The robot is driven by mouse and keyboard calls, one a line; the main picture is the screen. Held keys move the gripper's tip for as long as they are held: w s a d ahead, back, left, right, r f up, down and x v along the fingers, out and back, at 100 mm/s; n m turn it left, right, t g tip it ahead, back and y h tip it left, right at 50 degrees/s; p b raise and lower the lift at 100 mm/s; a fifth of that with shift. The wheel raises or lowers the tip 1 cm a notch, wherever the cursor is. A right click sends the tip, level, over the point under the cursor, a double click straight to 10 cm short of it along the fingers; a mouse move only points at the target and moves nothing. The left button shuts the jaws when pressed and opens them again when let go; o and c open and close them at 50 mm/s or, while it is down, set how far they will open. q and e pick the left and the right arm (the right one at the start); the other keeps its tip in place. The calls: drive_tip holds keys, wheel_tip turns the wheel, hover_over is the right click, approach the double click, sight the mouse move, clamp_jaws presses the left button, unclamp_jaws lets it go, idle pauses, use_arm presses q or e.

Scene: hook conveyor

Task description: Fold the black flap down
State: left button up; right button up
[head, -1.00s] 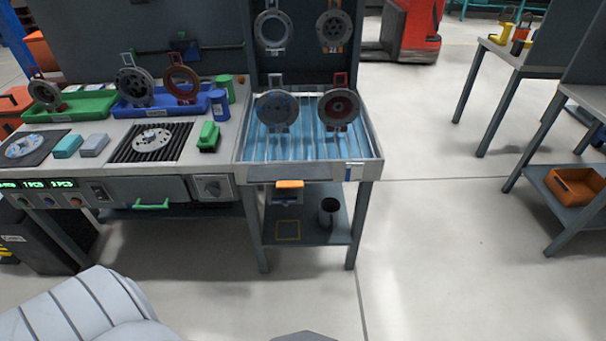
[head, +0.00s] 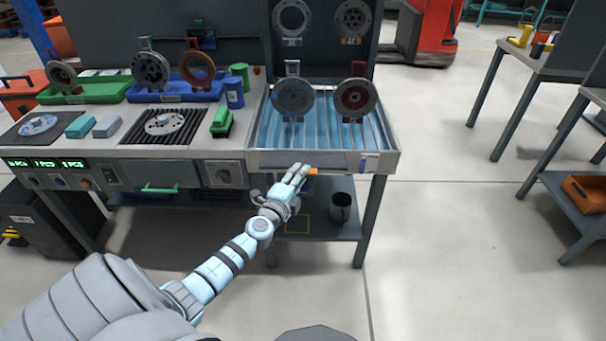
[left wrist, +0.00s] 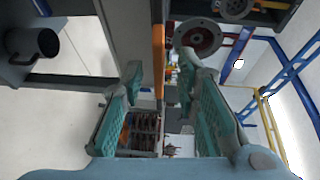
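The roller table (head: 390,157) has a dark panel along its front edge (head: 310,160); I cannot tell for certain which part is the black flap. An orange bar (head: 313,171) sits just below that edge, mostly hidden by my left gripper (head: 298,171). In the left wrist view the orange bar (left wrist: 158,45) runs between the two teal-padded fingers of my left gripper (left wrist: 160,72). The fingers are spread apart, with gaps visible on both sides of the bar. My right gripper is in no view.
Round metal flanges (head: 293,96) hang over the blue rollers. A dark cup (head: 340,207) stands on the lower shelf, right of my gripper. The workbench (head: 185,140) with a green handle (head: 160,189) adjoins on the left. The floor on the right (head: 430,250) is clear.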

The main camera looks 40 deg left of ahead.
use_arm(q)
drive_tip(key=shift+b+x, duration=0.35)
drive_tip(key=shift+x, duration=1.1)
drive_tip(key=shift+s, duration=0.1)
clamp_jaws()
